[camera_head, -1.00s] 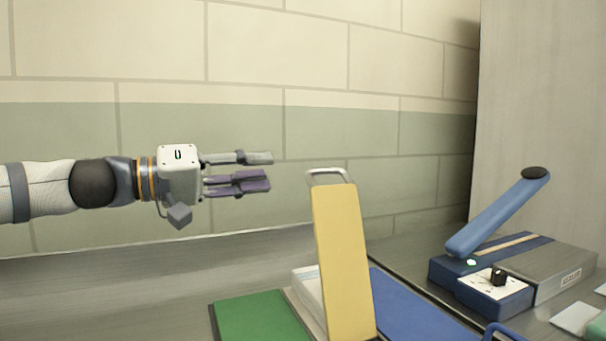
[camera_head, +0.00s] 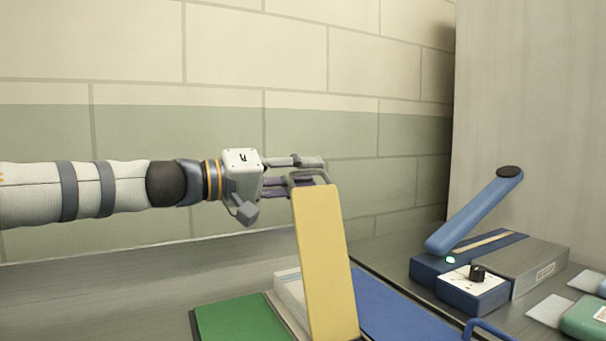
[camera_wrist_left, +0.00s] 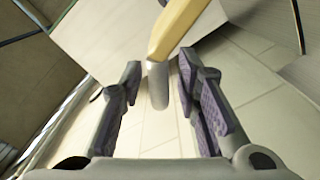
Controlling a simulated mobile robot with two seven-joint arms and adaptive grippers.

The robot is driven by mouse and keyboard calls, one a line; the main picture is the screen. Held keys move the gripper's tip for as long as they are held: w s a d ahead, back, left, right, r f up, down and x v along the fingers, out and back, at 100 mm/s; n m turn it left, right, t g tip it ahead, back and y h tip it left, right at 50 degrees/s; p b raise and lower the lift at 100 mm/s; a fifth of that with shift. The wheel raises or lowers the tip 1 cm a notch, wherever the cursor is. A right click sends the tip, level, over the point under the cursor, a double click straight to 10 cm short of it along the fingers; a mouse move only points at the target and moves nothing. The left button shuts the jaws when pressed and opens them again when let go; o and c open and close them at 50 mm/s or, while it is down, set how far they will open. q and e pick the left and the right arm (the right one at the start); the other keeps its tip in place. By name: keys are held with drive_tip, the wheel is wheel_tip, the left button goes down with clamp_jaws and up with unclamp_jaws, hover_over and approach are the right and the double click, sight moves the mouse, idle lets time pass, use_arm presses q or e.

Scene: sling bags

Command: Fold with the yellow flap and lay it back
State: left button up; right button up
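The yellow flap (camera_head: 324,262) stands nearly upright, leaning slightly, with a grey loop handle (camera_head: 308,177) at its top end. Its lower end runs out of the head view. My left gripper (camera_head: 306,174) is at the handle, one finger above it and the other partly hidden behind it. In the left wrist view my left gripper (camera_wrist_left: 160,78) is open, with the grey handle (camera_wrist_left: 158,88) between its two purple-padded fingertips and a gap on either side. The yellow flap (camera_wrist_left: 180,27) reaches in from the top there. My right gripper is not in view.
A green panel (camera_head: 240,318) lies left of the flap and a blue panel (camera_head: 390,305) lies right. A white block (camera_head: 288,288) sits behind the flap. A blue sealer device (camera_head: 468,290) with a raised arm (camera_head: 475,212) stands at the right. The wall rises behind.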

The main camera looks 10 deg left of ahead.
use_arm(q)
clamp_jaws()
drive_tip(key=shift+s, duration=0.1)
drive_tip(key=s+d+m, duration=0.3)
drive_tip(key=s+d, duration=0.1)
drive_tip(key=s, duration=0.3)
drive_tip(key=s+d+r+m, duration=0.1)
drive_tip(key=s+d+m, duration=0.3)
drive_tip(key=s, duration=0.3)
drive_tip(key=shift+d+r, duration=0.15)
drive_tip(key=shift+d, duration=0.6)
